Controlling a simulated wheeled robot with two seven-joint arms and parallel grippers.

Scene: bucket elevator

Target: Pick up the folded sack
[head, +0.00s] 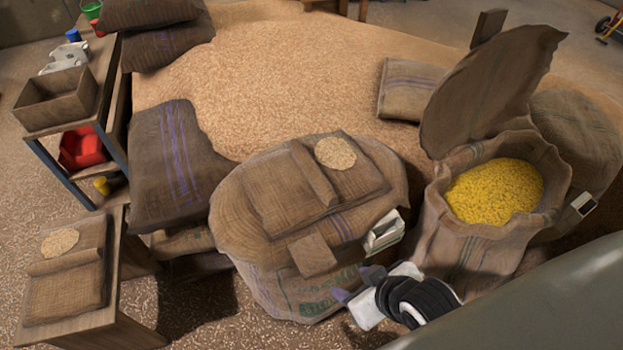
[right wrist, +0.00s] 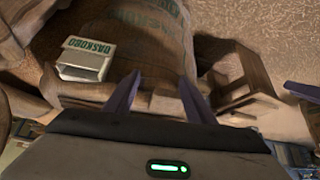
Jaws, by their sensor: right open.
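A folded brown sack (head: 275,195) lies on top of a bulging full sack (head: 285,285) in the middle of the head view. A round patch of grain (head: 336,153) rests on it. Another folded sack (head: 65,290), also with a grain patch, lies on the low wooden table at the left. My right gripper (head: 358,284) is at the front right side of the full sack, below the folded sack and apart from it. Its purple fingers stand apart and empty, as the right wrist view (right wrist: 160,82) shows.
A small white box (head: 384,232) sits at the full sack's right edge, near my right gripper. An open sack of yellow grain (head: 495,190) stands at the right. Stacked sacks (head: 175,165) and a shelf with a wooden box (head: 58,98) are at the left. Loose grain lies behind.

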